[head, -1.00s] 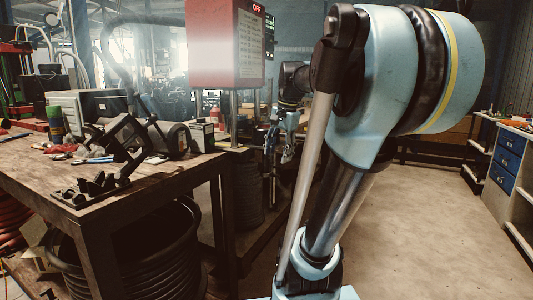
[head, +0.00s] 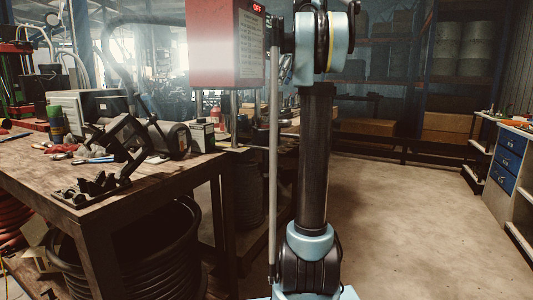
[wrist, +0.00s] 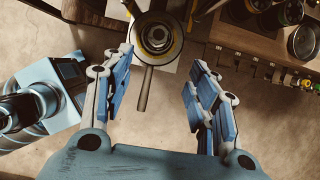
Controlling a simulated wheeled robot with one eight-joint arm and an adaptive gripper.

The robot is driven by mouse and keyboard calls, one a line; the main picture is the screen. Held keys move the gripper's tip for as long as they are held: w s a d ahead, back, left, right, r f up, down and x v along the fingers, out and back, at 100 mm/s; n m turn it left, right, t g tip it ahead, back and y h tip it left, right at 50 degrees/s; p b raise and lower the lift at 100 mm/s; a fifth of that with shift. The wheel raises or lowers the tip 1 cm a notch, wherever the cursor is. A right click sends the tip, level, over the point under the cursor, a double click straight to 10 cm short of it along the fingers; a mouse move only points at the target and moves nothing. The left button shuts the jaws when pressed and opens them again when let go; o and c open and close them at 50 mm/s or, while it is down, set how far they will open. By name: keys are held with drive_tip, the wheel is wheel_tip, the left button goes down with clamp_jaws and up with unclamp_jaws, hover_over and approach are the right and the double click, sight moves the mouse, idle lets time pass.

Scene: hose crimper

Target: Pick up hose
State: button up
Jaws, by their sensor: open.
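Beyond the fingertips is a round metal part (wrist: 157,38) with a yellow ring. A short dark rod (wrist: 145,90) extends from it down the picture between the fingers; I cannot tell whether this is the hose. In the head view, a thick black ribbed coil (head: 160,250) lies under the workbench, and red coiled hose (head: 12,225) is at its left. My gripper cannot be made out in the head view.
The wooden workbench (head: 195,165) fills the left side, with tools and a black metal frame (head: 120,140) on it. A red box marked OFF (head: 215,45) stands behind it. Blue drawers (head: 508,158) are at the far right. The floor (head: 410,220) between is clear.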

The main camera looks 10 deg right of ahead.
drive_tip(key=x, duration=1.2)
drive_tip(key=shift+w, duration=0.1)
drive_tip(key=shift+a+x, duration=0.1)
drive_tip(key=shift+x, duration=1.2)
drive_tip(key=shift+a+x, duration=0.15)
drive_tip(key=shift+x, duration=1.1)
drive_tip(key=c, duration=1.3)
